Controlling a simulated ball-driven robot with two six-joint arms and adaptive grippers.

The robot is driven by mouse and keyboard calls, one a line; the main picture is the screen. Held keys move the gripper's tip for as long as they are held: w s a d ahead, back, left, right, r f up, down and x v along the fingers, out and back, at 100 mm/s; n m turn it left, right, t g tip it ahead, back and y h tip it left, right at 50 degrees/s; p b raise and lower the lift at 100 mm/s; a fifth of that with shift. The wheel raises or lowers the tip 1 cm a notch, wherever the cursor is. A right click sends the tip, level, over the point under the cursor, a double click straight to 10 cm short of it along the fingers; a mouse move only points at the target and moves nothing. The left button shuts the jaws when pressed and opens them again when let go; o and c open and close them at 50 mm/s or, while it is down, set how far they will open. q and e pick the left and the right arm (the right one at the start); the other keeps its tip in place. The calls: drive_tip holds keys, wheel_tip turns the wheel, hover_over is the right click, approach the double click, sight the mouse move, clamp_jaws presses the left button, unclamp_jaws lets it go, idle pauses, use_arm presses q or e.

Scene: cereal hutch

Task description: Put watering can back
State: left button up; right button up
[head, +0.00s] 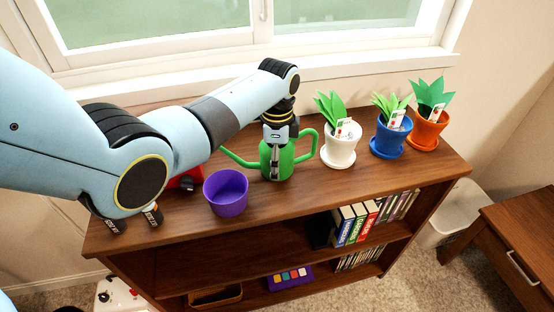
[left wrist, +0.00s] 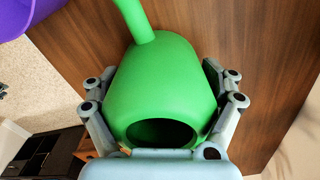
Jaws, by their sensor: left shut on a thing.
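The green watering can (head: 285,163) stands upright on the wooden shelf top, with its spout to the left and its handle loop to the right. My left gripper (head: 275,165) comes down over it from above and is shut on its body. In the left wrist view, the can (left wrist: 165,85) lies between the two fingers of my left gripper (left wrist: 165,105), with its round opening facing the camera. Whether its base touches the wood is hard to tell. My right gripper is not in view.
A purple pot (head: 226,192) stands left of the can. A white pot (head: 340,150), a blue pot (head: 389,139) and an orange pot (head: 427,130) with plants stand to the right. A red object (head: 187,180) is partly behind my arm. The window (head: 200,25) is behind.

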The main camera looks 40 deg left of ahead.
use_arm(q)
drive_tip(key=o, duration=1.4)
drive_tip(key=shift+c, duration=0.2)
drive_tip(key=shift+o, duration=0.2)
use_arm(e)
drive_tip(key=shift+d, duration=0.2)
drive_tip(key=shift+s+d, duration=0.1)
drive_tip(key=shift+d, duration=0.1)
use_arm(q)
drive_tip(key=shift+r, duration=0.35)
wheel_tip(320, 180, up, 12)
drive_tip(key=shift+f+p, duration=0.25)
drive_tip(key=shift+p, duration=0.45)
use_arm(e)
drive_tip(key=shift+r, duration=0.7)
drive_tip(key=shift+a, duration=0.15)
